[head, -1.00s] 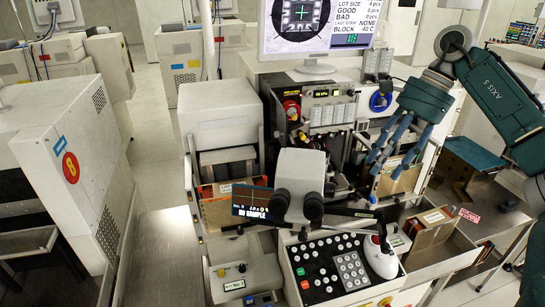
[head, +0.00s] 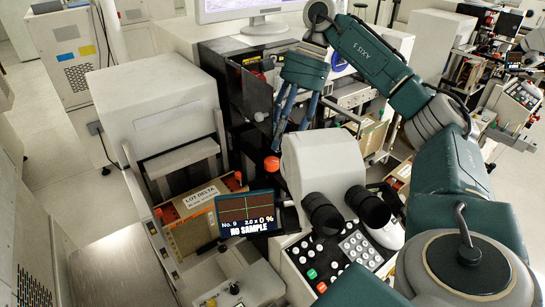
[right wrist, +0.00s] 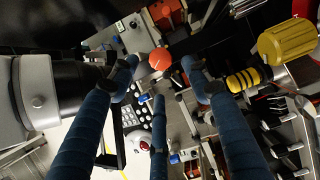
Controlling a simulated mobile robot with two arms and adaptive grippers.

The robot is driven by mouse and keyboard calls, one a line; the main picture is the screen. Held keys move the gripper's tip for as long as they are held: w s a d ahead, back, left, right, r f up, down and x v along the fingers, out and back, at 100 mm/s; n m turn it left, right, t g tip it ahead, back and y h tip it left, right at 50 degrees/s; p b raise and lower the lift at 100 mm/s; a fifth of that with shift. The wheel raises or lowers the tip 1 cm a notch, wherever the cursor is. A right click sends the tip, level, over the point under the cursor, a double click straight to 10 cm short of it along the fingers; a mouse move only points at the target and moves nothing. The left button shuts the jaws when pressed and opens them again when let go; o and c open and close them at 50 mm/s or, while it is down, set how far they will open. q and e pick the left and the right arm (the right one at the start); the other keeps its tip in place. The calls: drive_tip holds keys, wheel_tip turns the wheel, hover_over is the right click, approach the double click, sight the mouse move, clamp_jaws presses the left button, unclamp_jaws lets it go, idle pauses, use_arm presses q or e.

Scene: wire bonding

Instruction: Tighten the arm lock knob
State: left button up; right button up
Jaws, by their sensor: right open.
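My right gripper (head: 291,128) is over the middle of the bonding machine, its blue fingers spread and pointing down, with nothing held. In the right wrist view its fingers (right wrist: 160,82) are apart, and a round orange-red knob (right wrist: 160,59) shows between the two upper fingertips, apparently beyond them. The orange-red knob (head: 271,165) also shows in the head view, below the fingertips and left of the microscope (head: 318,165). A large yellow knob (right wrist: 287,42) is at the right of the wrist view. No label shows which knob is the arm lock. My left gripper is not in view.
A small display (head: 247,213) reading "NO SAMPLE" is in front of the orange-red knob. A boxy white unit (head: 155,100) stands left. A keypad panel (head: 340,250) lies below the microscope.

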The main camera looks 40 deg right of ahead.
sight(273, 160)
drive_tip(key=x, duration=0.5)
drive_tip(key=shift+w+a+f+p, duration=0.1)
drive_tip(key=shift+a+f+p, duration=0.05)
drive_tip(key=shift+p, duration=0.25)
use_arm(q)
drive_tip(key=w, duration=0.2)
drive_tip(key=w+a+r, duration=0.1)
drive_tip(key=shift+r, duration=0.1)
use_arm(e)
drive_tip(key=shift+f, duration=0.15)
drive_tip(key=shift+c, duration=1)
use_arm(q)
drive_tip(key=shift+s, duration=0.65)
use_arm(e)
drive_tip(key=c, duration=0.9)
